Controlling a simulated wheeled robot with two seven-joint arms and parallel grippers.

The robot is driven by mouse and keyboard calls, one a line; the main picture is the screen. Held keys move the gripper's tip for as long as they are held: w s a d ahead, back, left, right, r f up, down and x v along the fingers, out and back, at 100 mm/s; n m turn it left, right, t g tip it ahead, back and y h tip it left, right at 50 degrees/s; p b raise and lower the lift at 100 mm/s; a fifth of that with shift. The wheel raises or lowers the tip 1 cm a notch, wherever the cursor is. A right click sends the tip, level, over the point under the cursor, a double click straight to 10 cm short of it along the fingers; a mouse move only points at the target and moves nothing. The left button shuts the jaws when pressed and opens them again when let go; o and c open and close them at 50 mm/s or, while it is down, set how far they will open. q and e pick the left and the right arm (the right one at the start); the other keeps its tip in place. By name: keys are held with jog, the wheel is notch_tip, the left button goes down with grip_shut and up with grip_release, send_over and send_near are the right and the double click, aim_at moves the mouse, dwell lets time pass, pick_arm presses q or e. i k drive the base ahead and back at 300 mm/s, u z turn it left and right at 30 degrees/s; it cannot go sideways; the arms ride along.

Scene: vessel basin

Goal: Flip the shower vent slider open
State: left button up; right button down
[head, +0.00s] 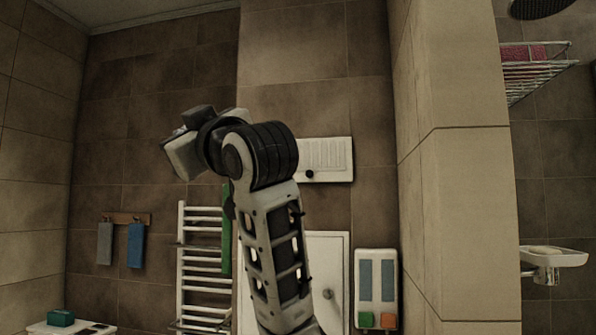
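The shower vent is a white, slatted panel (335,155) on the brown tiled wall, right of centre. A small dark round knob (309,174), apparently its slider, sits near its lower left. My arm rises from the bottom middle, leaning left, and covers the vent's left end. It appears to be my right arm. Its far end, the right gripper (182,150), is turned left, away from the vent. Its fingers are not clear, so I cannot tell if it is open. My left gripper is not in view.
A white towel rail (200,262) with a green towel (227,240), a white cabinet door (333,265) and a dispenser (376,285) are below. Hooks hold two cloths (120,243) at left. A tiled partition (460,190) juts out at right, with a wire rack (535,72) beyond.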

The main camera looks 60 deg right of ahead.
aim_at(309, 173)
jog(key=z, duration=0.55)
jog(key=i, duration=0.85)
jog(key=z, duration=0.6)
